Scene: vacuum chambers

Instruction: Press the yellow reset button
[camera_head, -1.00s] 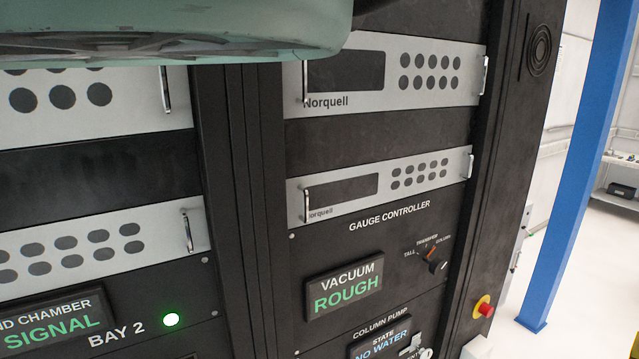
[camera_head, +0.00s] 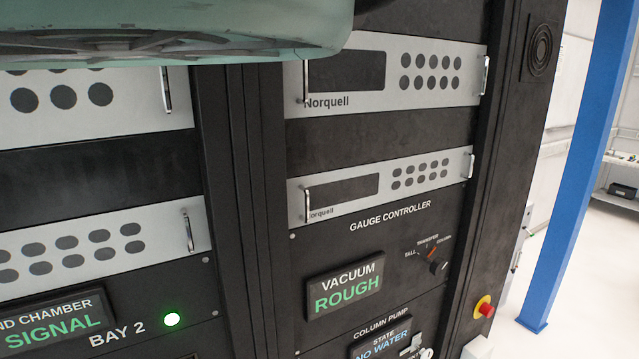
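No yellow reset button can be made out in the head view. A red button on a yellow collar (camera_head: 483,307) sticks out from the right side of the rack, low at the right. My gripper is out of view. A pale green part, seemingly my own arm, covers the top left and hides the upper rack there. The gauge controller panel (camera_head: 300,270) carries a selector knob (camera_head: 438,266) and a display (camera_head: 345,288) reading VACUUM ROUGH. Below it, a column pump display (camera_head: 382,338) reads NO WATER and is cut off by the bottom edge.
A lit green lamp (camera_head: 172,319) sits beside the BAY 2 label. Metal handles stick out from the rack units. A blue post (camera_head: 575,170) stands to the right of the rack, with clear pale floor (camera_head: 590,290) around it.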

